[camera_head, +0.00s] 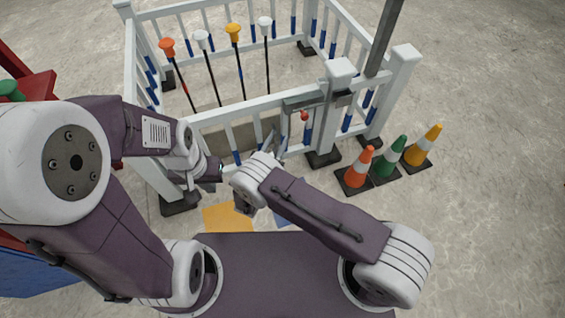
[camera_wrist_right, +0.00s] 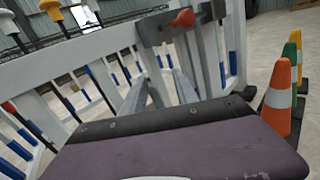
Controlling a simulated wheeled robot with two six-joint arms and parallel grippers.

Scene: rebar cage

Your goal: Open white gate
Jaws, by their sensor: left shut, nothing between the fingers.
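The white gate (camera_head: 228,112) is the front panel of a white railing with blue-footed bars. It looks closed against the white post (camera_head: 338,85). A grey metal latch (camera_head: 303,102) with a red knob (camera_head: 304,116) spans the gate's right end; the knob also shows at the top of the right wrist view (camera_wrist_right: 184,18). My right gripper (camera_head: 276,143) is in front of the gate, below and left of the knob. Its two fingers (camera_wrist_right: 160,88) stand apart with nothing between them. My left gripper (camera_head: 217,170) is shut and empty, near the gate's lower left; its fingertips are partly hidden.
Orange, green and yellow cones (camera_head: 384,164) stand on black bases right of the gate post. Poles with coloured caps (camera_head: 233,30) stand inside the enclosure. A grey upright beam (camera_head: 383,38) rises by the right posts. The floor further right is clear.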

